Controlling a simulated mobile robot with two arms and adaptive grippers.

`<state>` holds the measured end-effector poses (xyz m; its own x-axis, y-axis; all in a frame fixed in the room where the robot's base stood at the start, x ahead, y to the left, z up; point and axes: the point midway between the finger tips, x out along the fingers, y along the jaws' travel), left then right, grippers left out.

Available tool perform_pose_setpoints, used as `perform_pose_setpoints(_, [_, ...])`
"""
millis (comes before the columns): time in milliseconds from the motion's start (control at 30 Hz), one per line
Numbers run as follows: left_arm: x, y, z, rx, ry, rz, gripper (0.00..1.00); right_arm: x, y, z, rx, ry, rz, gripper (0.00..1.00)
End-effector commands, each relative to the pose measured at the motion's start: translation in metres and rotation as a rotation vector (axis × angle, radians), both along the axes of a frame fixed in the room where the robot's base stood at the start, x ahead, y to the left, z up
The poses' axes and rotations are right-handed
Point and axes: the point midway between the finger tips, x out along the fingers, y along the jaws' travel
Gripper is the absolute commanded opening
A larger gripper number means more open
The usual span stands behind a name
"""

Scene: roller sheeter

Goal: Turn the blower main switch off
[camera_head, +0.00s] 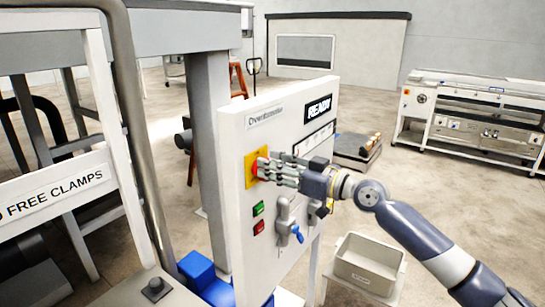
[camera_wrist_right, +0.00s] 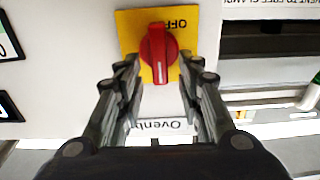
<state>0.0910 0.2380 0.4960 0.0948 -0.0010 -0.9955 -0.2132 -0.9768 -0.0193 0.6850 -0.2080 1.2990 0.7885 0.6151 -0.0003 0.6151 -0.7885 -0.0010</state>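The main switch is a red rotary knob on a yellow plate (camera_head: 250,164), set on the upright white control panel (camera_head: 237,230). In the right wrist view the red knob (camera_wrist_right: 158,55) has its raised grip bar roughly vertical. An upside-down "OFF" shows near the top of the yellow plate (camera_wrist_right: 127,22). My right gripper (camera_head: 262,170) reaches the switch from the right. In the wrist view its fingers (camera_wrist_right: 160,68) are spread, one on each side of the knob, close to it; firm contact cannot be told. My left gripper is not in view.
Below the switch are a green button (camera_head: 258,209), a red button (camera_head: 259,228) and a grey lever handle (camera_head: 290,225). A "READY" sign (camera_head: 318,109) is above. A beige bin (camera_head: 368,264) stands at lower right. A grey post (camera_head: 211,130) stands left of the panel.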

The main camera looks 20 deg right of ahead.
Motion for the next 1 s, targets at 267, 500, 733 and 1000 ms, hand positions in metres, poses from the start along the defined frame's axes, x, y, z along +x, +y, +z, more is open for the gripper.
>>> perform_pose_setpoints(267, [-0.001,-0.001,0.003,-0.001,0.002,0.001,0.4,0.005,0.004,0.0,-0.001,-0.001,-0.001,0.34])
perform_pose_setpoints(500, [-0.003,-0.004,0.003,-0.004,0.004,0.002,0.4,0.005,0.004,-0.001,-0.001,-0.001,-0.001,0.02])
perform_pose_setpoints(733, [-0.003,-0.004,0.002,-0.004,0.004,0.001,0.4,0.005,0.004,-0.001,-0.002,-0.001,-0.001,0.0])
perform_pose_setpoints(1000, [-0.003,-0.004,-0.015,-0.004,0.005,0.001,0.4,0.004,0.004,-0.005,-0.048,-0.038,-0.001,0.0])
